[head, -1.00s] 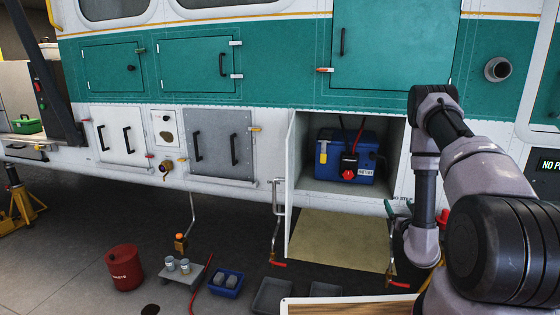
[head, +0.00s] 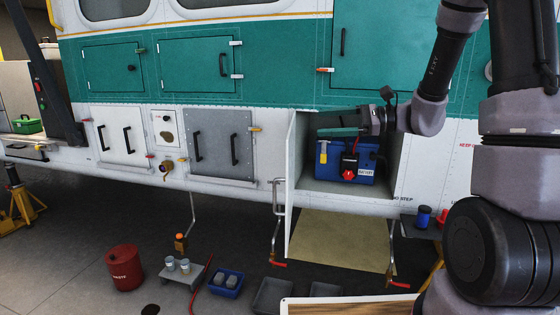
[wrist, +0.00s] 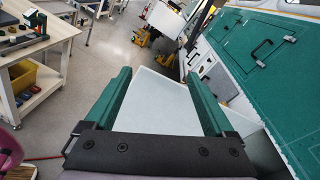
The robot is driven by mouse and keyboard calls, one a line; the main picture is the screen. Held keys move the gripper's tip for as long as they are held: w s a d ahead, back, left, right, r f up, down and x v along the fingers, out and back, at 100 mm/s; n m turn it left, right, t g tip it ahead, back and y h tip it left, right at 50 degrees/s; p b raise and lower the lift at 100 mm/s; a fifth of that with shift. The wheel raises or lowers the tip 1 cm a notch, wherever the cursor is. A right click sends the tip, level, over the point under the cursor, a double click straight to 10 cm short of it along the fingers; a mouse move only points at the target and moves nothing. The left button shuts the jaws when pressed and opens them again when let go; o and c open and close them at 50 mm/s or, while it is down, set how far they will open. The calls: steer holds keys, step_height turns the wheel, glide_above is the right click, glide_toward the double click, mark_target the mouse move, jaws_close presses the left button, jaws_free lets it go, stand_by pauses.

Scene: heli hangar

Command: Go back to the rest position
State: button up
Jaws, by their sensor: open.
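My gripper (head: 338,132) is in front of the upper part of the open compartment (head: 393,165) in the aircraft's side, pointing left. Its green fingers are spread, with nothing held between them. A blue battery box (head: 340,172) with a red knob and a yellow tag sits in the compartment, just below my gripper in the picture. In the wrist view my two green fingers (wrist: 160,95) stand wide apart. A pale flat panel (wrist: 168,105) shows beyond and between them; I cannot tell if it touches them.
The compartment's white door (head: 291,185) stands open at the left of the opening. Below are a tan mat (head: 340,238), a red canister (head: 124,267), a blue bin (head: 226,285) and grey trays (head: 272,296). A workbench (wrist: 40,45) stands at the left of the wrist view.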

steer(key=s+d+r+n+g+h, duration=0.25)
steer(key=s+n+h, duration=0.55)
steer(key=s, duration=0.6)
steer(key=s+d+r+n+t+h, duration=0.3)
steer(key=d+t+h, duration=0.3)
steer(key=d, duration=0.3)
steer(key=shift+d+r, duration=0.35)
steer(key=shift+r, duration=0.55)
